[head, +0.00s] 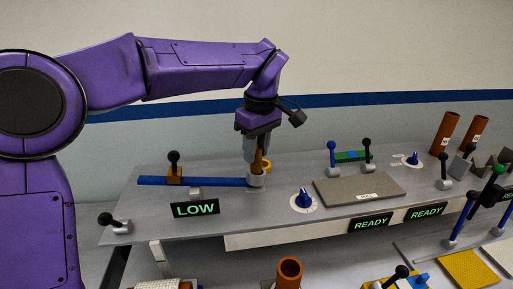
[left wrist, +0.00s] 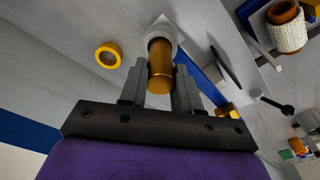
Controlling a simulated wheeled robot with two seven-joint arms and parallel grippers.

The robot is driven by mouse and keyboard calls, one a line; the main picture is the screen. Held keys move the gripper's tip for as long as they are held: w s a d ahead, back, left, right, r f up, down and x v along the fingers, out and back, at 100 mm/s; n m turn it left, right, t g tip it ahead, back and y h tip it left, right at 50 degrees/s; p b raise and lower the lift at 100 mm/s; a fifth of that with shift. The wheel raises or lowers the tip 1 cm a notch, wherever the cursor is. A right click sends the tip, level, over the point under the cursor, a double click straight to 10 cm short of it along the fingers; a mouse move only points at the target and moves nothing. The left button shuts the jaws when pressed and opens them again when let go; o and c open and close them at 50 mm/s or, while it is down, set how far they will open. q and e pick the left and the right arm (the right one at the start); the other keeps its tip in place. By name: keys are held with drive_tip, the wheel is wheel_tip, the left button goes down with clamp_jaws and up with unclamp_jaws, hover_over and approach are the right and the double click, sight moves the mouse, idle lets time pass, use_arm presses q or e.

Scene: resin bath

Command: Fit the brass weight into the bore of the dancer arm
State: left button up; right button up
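The brass weight (head: 257,162) is an upright golden cylinder between the fingers of my left gripper (head: 254,153). In the left wrist view the brass weight (left wrist: 160,66) has a grey finger close against each side, and my left gripper (left wrist: 160,88) looks shut on it. The dancer arm (head: 212,181) is a flat blue bar with a pale grey collar (head: 257,181) at its right end. The weight's lower end meets the collar's mouth; how deep it sits in the bore is hidden. My right gripper is not in view.
A yellow ring (left wrist: 108,54) lies beside the collar. An orange block with a black-knobbed lever (head: 174,168) stands on the blue bar's left part. A LOW sign (head: 195,209), a blue dial (head: 304,200) and a grey plate (head: 358,188) are nearby on the bench.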

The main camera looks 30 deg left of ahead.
sight(260, 149)
use_arm(q)
drive_tip(key=o, duration=0.3)
drive_tip(key=shift+w+a, duration=0.1)
drive_tip(key=shift+o, duration=0.2)
drive_tip(key=shift+s+r, duration=0.1)
drive_tip(key=shift+s, duration=0.1)
wheel_tip(260, 149, up, 12)
drive_tip(key=d+p, duration=0.1)
drive_tip(key=p, duration=0.1)
drive_tip(key=shift+s+d, duration=0.15)
drive_tip(key=shift+d, duration=0.1)
